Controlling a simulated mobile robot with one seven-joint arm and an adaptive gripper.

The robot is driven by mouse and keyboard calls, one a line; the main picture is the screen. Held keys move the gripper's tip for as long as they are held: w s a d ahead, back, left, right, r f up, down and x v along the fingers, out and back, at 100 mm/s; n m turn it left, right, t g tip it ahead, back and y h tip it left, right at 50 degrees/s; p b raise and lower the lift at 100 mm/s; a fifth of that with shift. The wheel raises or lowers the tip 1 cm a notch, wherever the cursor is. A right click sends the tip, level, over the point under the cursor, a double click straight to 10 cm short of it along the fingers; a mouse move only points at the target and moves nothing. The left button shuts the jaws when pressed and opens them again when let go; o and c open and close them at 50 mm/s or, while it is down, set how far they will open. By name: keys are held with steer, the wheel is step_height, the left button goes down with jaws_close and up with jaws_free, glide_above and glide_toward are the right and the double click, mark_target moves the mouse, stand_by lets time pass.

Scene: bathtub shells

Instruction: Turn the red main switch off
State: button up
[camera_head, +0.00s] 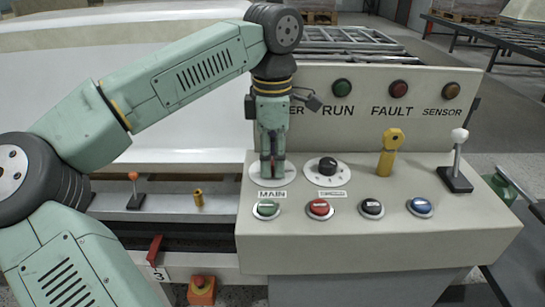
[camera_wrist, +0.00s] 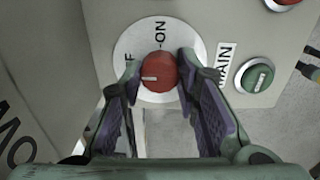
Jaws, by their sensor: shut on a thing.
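The red main switch (camera_wrist: 160,68) is a round knob with a white mark, on a white dial plate (camera_wrist: 125,45) beside the MAIN label. In the wrist view its mark points left, and "ON" is printed above the knob. Part of the other dial word is hidden; only an "F" shows at upper left. My gripper (camera_wrist: 158,75) has its two fingers on either side of the knob, shut on it. In the head view my gripper (camera_head: 272,172) points straight down onto the MAIN dial and hides most of the knob.
A black rotary knob (camera_head: 328,167) sits just right of the gripper. Green (camera_head: 266,208), red (camera_head: 319,208), black (camera_head: 371,208) and blue (camera_head: 420,206) buttons line the panel front. A yellow key-like handle (camera_head: 390,150) and a white-tipped lever (camera_head: 457,165) stand farther right.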

mark_target(272, 161)
stand_by(0.4)
steer(key=o, duration=1.2)
steer(key=shift+c, duration=0.2)
step_height(272, 161, up, 12)
